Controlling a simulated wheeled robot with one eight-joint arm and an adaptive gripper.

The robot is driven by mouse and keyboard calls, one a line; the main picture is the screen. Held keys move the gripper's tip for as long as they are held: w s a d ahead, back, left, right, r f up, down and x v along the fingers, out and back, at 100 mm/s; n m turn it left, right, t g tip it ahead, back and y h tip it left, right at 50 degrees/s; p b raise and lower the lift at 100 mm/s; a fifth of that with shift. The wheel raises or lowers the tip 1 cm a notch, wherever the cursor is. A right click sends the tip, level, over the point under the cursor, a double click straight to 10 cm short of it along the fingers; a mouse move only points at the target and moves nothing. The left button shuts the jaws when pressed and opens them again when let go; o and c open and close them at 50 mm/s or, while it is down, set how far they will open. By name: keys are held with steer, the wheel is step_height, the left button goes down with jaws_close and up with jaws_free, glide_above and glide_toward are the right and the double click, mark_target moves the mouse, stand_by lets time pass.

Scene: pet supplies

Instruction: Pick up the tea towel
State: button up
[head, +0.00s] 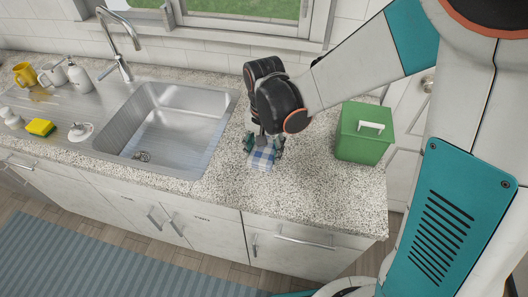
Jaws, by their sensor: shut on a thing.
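The tea towel (262,158) is a small blue and white checked cloth on the speckled counter, right of the sink. My gripper (263,146) points down over it and is shut on it. My wrist hides the far part of the towel. The near part shows below the fingers, and I cannot tell whether it is lifted off the counter.
A green lidded box (363,139) with a white handle stands close to the right of my gripper. The steel sink (170,125) is to the left. The counter's front right (330,195) is clear.

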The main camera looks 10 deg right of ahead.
mark_target(264, 149)
step_height(264, 149, up, 13)
steer(key=p, duration=0.7)
steer(key=shift+f+p, duration=0.15)
steer(key=shift+p, duration=0.2)
